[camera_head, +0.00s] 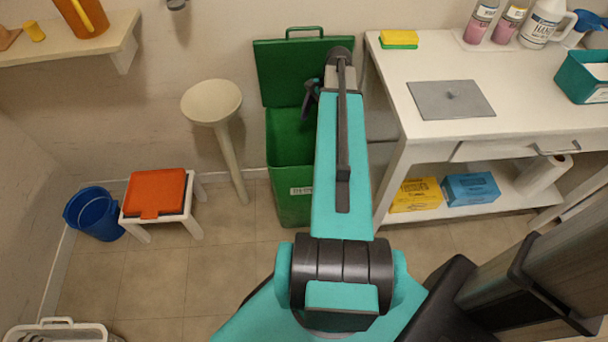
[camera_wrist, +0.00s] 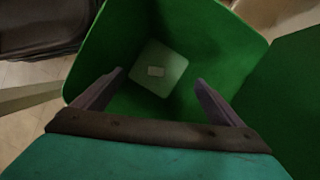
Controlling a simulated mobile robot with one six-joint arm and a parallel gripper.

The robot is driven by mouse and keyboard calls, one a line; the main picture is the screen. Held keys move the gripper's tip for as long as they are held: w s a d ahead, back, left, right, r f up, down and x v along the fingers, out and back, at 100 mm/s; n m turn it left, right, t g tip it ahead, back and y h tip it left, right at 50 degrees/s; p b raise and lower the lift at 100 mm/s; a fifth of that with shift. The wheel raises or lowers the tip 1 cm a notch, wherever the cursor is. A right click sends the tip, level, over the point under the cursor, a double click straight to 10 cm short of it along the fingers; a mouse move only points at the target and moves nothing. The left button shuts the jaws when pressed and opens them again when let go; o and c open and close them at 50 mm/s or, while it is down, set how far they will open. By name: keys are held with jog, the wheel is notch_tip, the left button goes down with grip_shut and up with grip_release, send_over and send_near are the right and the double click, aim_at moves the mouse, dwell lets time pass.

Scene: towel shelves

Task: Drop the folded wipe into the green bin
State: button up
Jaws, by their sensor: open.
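The green bin (camera_head: 286,185) stands on the floor beside the white table, with its lid raised against the wall. In the wrist view I look down into the open bin (camera_wrist: 220,45). A small pale rectangle, which looks like the folded wipe (camera_wrist: 155,71), lies flat on the bin floor. My gripper (camera_wrist: 160,78) is open, its two fingers spread apart with nothing between them, above the bin's interior. In the head view my gripper (camera_head: 311,98) is mostly hidden behind my arm, over the bin mouth.
The white table (camera_head: 400,125) at right holds a yellow-green sponge (camera_head: 399,39), a grey plate (camera_head: 450,100), bottles and a teal box (camera_head: 584,77). A round stand (camera_head: 211,102), an orange-topped stool (camera_head: 157,191) and a blue bucket (camera_head: 94,213) stand left. Floor between is clear.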

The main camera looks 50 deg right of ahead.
jog(key=p+v, duration=0.1)
jog(key=v, duration=0.6)
jog(key=shift+r, duration=0.2)
dwell(0.9)
